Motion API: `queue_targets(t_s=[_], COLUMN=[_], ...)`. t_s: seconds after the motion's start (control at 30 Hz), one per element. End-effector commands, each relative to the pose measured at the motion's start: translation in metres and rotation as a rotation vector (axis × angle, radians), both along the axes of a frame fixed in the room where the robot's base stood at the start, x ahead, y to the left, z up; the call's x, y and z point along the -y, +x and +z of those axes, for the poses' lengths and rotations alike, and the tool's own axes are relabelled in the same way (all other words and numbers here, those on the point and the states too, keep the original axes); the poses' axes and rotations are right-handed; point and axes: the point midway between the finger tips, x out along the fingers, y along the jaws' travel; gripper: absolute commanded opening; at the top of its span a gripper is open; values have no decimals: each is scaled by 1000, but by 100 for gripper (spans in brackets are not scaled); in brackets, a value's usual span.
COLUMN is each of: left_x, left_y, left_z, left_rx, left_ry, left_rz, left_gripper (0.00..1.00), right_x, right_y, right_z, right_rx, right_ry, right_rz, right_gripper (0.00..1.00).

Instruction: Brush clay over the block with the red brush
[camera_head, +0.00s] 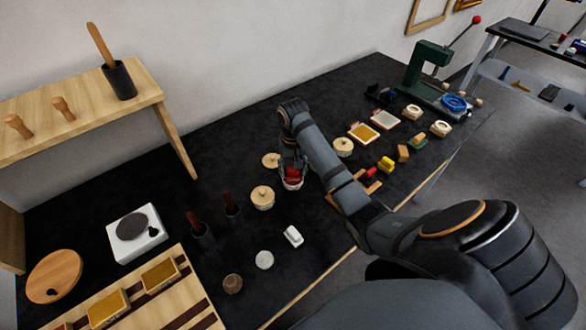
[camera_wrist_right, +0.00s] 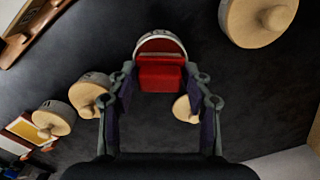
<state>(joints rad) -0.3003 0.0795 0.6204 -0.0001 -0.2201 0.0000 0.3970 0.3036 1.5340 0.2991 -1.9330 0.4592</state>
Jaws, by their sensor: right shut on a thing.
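My right gripper (camera_head: 292,168) reaches down over the middle of the black table. In the wrist view its two fingers (camera_wrist_right: 160,80) are closed against the sides of a red thing (camera_wrist_right: 160,75), which looks like the red brush, with a thin pale strip at its far edge. It also shows as red in the head view (camera_head: 291,175). A round pot with a white rim (camera_wrist_right: 160,40) shows right behind the brush; whether they touch is hidden. A tan block (camera_head: 403,153) lies to the right; I cannot tell whether it is the task's block. My left gripper is out of view.
Pots with wooden lids (camera_head: 262,198) (camera_head: 343,147) stand close around the gripper. A small wooden rack with a red piece (camera_head: 370,174) and a yellow piece (camera_head: 386,164) is to the right. A green press (camera_head: 428,75) stands far right.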

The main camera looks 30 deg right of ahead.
Motion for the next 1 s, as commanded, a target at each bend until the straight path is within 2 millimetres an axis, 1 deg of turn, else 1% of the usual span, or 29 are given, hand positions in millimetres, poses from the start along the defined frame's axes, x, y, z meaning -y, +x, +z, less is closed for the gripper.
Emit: queue_targets(t_s=[1.0], left_x=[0], left_y=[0], left_z=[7], left_rx=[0], left_ry=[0], left_rz=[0], left_gripper=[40], right_x=[0], right_y=[0], right_z=[-1], right_rx=[-1], right_ry=[0], right_rz=[0], right_gripper=[25])
